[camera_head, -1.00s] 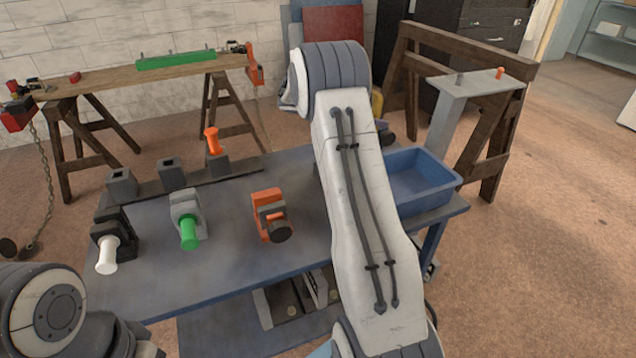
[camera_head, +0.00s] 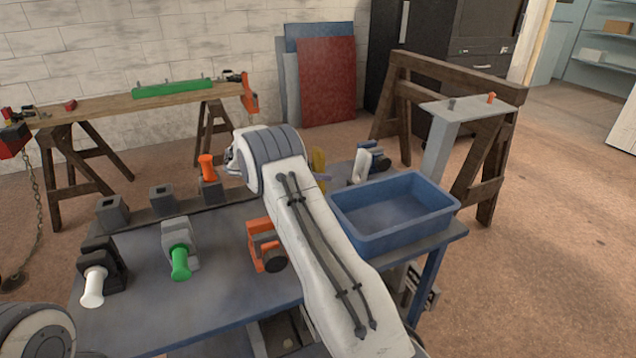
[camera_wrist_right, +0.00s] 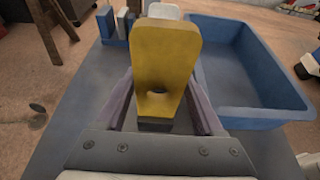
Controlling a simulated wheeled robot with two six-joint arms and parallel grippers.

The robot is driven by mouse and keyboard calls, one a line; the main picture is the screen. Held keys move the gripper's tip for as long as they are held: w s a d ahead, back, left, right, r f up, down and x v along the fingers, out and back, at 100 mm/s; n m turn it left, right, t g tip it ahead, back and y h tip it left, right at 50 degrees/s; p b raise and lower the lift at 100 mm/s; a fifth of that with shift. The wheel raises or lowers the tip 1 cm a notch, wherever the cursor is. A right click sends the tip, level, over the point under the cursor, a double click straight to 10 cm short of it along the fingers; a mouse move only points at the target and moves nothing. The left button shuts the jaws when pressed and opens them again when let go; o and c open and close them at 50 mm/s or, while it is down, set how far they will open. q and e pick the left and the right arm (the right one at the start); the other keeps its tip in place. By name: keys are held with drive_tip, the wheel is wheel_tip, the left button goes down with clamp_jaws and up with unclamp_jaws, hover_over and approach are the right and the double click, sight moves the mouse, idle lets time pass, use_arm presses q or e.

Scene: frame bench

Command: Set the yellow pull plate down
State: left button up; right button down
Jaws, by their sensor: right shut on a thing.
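The yellow pull plate (camera_wrist_right: 165,48) stands upright between the fingers of my right gripper (camera_wrist_right: 158,108) in the right wrist view. The gripper is shut on its lower part, near a hole in the plate. In the head view a small part of the plate (camera_head: 319,163) shows past my right arm, over the back of the blue-grey bench (camera_head: 215,290), left of the blue bin. My arm hides most of the right gripper there. I cannot tell whether the plate touches the bench top. My left gripper is not in view; only part of my left arm shows at bottom left.
The blue bin (camera_head: 345,226) is right of the plate. A white and dark-blue device (camera_head: 367,165) stands behind the bin. An orange clamp-like block (camera_head: 262,240), a green-handled one (camera_head: 180,250) and a white-handled one (camera_head: 96,275) stand on the bench's left side.

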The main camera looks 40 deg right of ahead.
drive_tip(key=shift+f, duration=1.9)
unclamp_jaws()
drive_tip(key=shift+f, duration=0.1)
drive_tip(key=v, duration=1.2)
drive_tip(key=shift+b, duration=0.3)
